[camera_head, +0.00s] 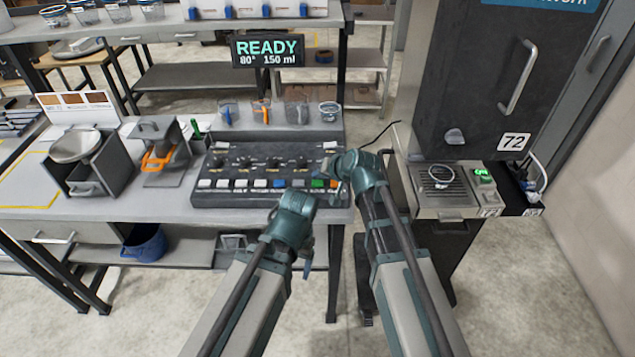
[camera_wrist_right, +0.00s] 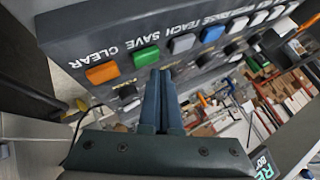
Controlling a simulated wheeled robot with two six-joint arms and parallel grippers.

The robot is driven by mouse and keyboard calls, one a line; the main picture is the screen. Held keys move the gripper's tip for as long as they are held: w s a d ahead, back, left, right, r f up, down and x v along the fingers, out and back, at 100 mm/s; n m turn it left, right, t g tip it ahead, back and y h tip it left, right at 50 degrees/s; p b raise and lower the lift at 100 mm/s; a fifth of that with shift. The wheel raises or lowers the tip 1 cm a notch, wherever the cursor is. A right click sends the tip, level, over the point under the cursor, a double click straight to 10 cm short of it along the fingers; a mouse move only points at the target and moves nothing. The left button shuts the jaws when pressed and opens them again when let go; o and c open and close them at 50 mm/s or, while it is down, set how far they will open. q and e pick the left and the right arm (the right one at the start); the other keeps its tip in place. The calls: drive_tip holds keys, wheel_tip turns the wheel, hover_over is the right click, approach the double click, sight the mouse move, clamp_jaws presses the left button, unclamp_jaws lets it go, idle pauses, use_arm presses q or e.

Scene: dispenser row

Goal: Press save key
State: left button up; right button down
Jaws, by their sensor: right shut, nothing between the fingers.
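The dark control panel (camera_head: 235,165) stands on the bench with a row of keys along its front. In the right wrist view the green key (camera_wrist_right: 146,56) sits by the label SAVE, beside the orange key (camera_wrist_right: 102,73) by CLEAR. The green key also shows in the head view (camera_head: 317,183). My right gripper (camera_head: 339,188) is at the panel's right end; in its wrist view its fingers (camera_wrist_right: 161,73) are shut and empty, their tips close to the green key. Contact cannot be told. My left gripper (camera_head: 306,266) is in front of the bench edge; its jaws are unclear.
A display (camera_head: 268,50) reading READY hangs above the panel. Several cups (camera_head: 297,112) stand behind the panel. A scale and an orange-trimmed stand (camera_head: 158,158) are at left. A tall dark dispenser (camera_head: 470,75) stands at right, with a cup (camera_head: 440,176) on its tray.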

sight(319, 185)
drive_tip(key=shift+f, duration=0.15)
drive_tip(key=shift+f+b, duration=0.3)
drive_tip(key=shift+b, duration=0.1)
drive_tip(key=shift+f+b, duration=0.45)
drive_tip(key=shift+b, duration=0.05)
idle(0.8)
idle(0.3)
drive_tip(key=shift+r+p, duration=0.9)
drive_tip(key=shift+p, duration=0.05)
wheel_tip(319, 185, up, 5)
drive_tip(key=p, duration=0.5)
drive_tip(key=shift+r, duration=0.1)
